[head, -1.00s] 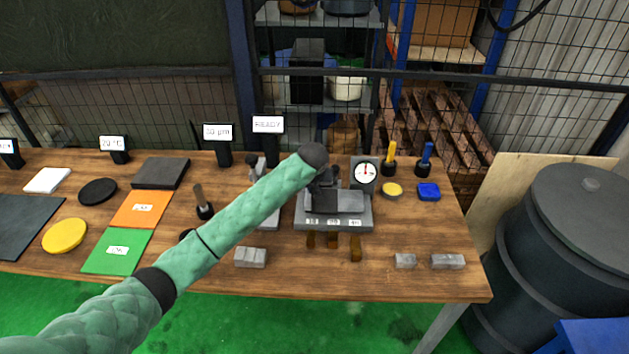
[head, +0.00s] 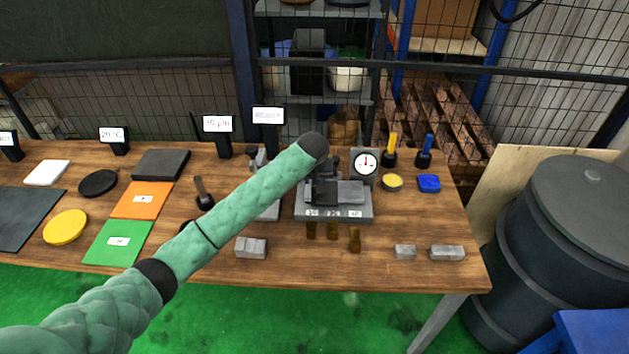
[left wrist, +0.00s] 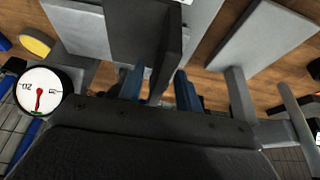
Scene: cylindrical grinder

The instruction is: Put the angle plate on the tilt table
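The tilt table (head: 333,213) is a grey stepped fixture with small labels on its front edge, at the middle right of the bench. A dark L-shaped block, which looks like the angle plate (left wrist: 140,25), sits over the light grey table top; it also shows as a dark patch in the head view (head: 322,198). My left gripper (left wrist: 160,88) is right at it, its two blue fingers on either side of the dark upright wall. Narrow gaps seem to show beside the wall, so the fingers look open. My wrist hides part of the tilt table. My right gripper is out of view.
A dial gauge (head: 365,162) stands just behind the tilt table. Grey blocks (head: 251,247) and (head: 447,253) lie near the front edge, with brass pieces (head: 354,240) between. Yellow (head: 389,152) and blue (head: 425,152) handled tools stand at the back right.

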